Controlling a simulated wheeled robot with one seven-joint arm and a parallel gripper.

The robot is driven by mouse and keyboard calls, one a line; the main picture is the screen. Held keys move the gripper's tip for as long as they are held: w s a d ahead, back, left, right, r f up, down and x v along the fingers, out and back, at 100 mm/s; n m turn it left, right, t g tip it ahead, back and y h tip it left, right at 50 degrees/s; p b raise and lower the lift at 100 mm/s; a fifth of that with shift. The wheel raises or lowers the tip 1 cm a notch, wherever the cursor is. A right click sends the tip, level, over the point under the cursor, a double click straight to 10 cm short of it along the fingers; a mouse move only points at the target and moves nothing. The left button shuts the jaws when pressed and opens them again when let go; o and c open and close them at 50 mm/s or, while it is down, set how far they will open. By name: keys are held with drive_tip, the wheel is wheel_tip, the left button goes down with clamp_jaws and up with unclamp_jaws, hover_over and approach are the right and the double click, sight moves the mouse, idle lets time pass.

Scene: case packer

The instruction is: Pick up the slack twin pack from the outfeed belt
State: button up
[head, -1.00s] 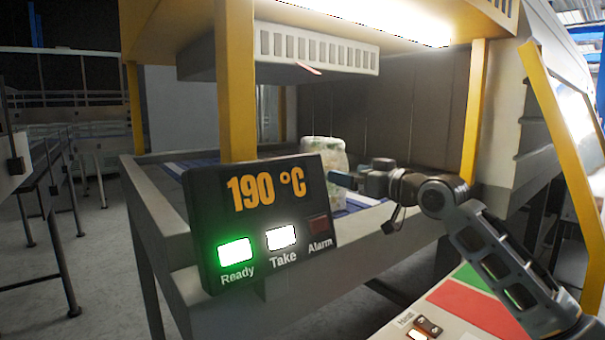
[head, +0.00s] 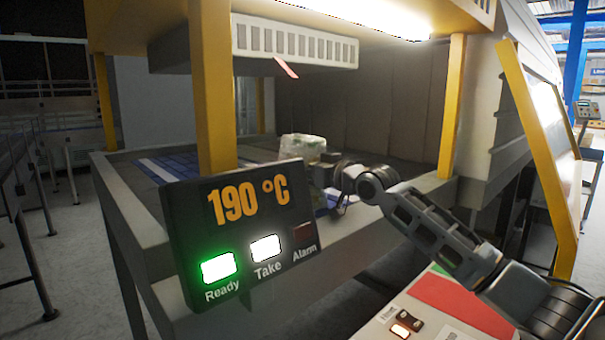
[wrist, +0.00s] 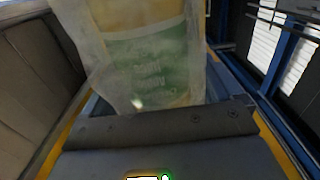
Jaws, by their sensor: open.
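The twin pack (head: 303,147) is wrapped in loose, cloudy clear film with green showing through. It stands upright on the outfeed belt (head: 160,168), under the machine's hood. My gripper (head: 318,174) is open, low in front of the pack, and hides its lower part. In the wrist view the pack (wrist: 150,55) fills the upper middle, close ahead, with yellow and green printing under wrinkled film. A dark bar crosses below it there. My fingertips do not show clearly, and I cannot tell whether they touch the pack.
A display panel (head: 240,235) reads 190 °C, with Ready and Take lit and Alarm dark. A yellow post (head: 212,90) stands behind it. The vented hood (head: 300,45) hangs above the belt. A red and white control box (head: 455,305) is below my arm.

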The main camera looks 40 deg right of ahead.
drive_tip(key=shift+c, duration=0.2)
drive_tip(key=c, duration=1.5)
drive_tip(key=shift+r, duration=0.1)
